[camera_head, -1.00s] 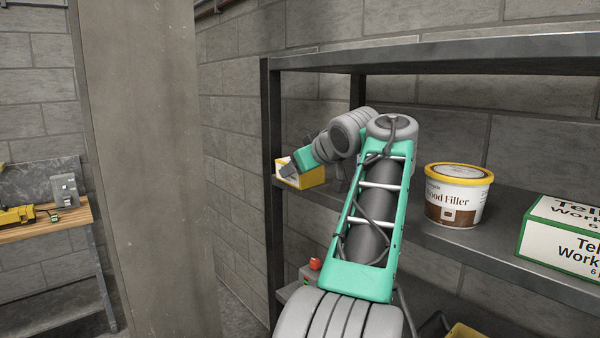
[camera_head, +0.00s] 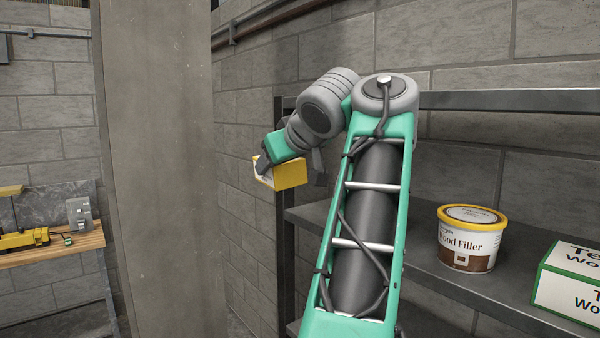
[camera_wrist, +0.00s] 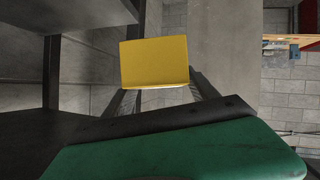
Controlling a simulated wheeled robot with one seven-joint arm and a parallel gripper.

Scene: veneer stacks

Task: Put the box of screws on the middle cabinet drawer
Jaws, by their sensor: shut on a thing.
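The box of screws (camera_head: 287,174) is a small yellow box with a pale side. In the wrist view the box's yellow face (camera_wrist: 155,62) fills the upper middle, between the dark fingers (camera_wrist: 160,98). The far side of the box is hidden. I see no cabinet drawer in the head view.
A metal shelf (camera_head: 420,240) carries a tub of wood filler (camera_head: 469,238) and a white and green box (camera_head: 570,285). A concrete pillar (camera_head: 155,170) stands to the left. Beyond it is a wooden workbench (camera_head: 60,247) with a yellow tool (camera_head: 22,240).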

